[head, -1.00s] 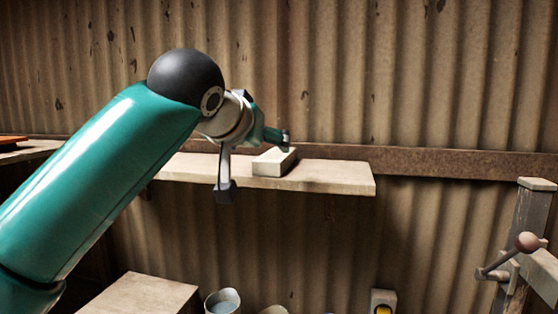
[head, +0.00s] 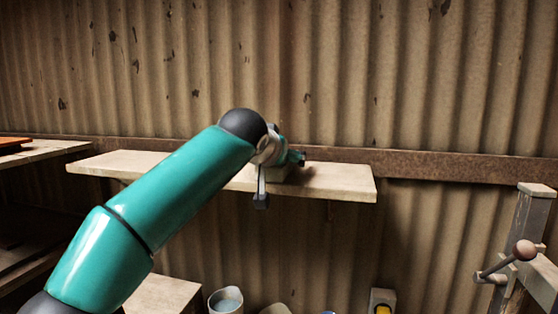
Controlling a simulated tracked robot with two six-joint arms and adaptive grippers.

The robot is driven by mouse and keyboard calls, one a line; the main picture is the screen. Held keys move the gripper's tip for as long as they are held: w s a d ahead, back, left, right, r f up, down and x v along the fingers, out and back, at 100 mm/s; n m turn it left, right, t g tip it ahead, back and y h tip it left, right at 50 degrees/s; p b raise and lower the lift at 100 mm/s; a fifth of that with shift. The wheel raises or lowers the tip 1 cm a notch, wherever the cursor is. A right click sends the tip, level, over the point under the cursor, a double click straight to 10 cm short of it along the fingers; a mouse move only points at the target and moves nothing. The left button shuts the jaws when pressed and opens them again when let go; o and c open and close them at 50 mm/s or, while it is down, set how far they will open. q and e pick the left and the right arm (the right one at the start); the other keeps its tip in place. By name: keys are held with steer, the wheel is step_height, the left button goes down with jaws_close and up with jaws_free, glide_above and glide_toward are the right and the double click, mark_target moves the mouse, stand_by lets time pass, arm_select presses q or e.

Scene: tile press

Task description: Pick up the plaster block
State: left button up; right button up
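The plaster block (head: 292,174) is a pale block on the wooden wall shelf (head: 340,182), right of the shelf's middle in the head view. Most of it is hidden behind my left wrist and gripper. My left gripper (head: 281,178) is open at the block. One dark fingertip hangs at the near left, in front of the shelf's front edge, and the other lies at the far right beyond the block. I cannot tell whether either finger touches it. My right gripper is not in view.
A corrugated wall with a rusty rail (head: 450,166) stands right behind the shelf. A post with a knobbed lever (head: 507,260) stands at the right. A grey bucket (head: 226,301) and a pale box top (head: 165,294) are below. The shelf's right end is bare.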

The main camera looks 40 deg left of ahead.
arm_select(q)
steer(key=c, duration=1.4)
steer(key=shift+c, duration=0.5)
steer(key=shift+r, duration=0.15)
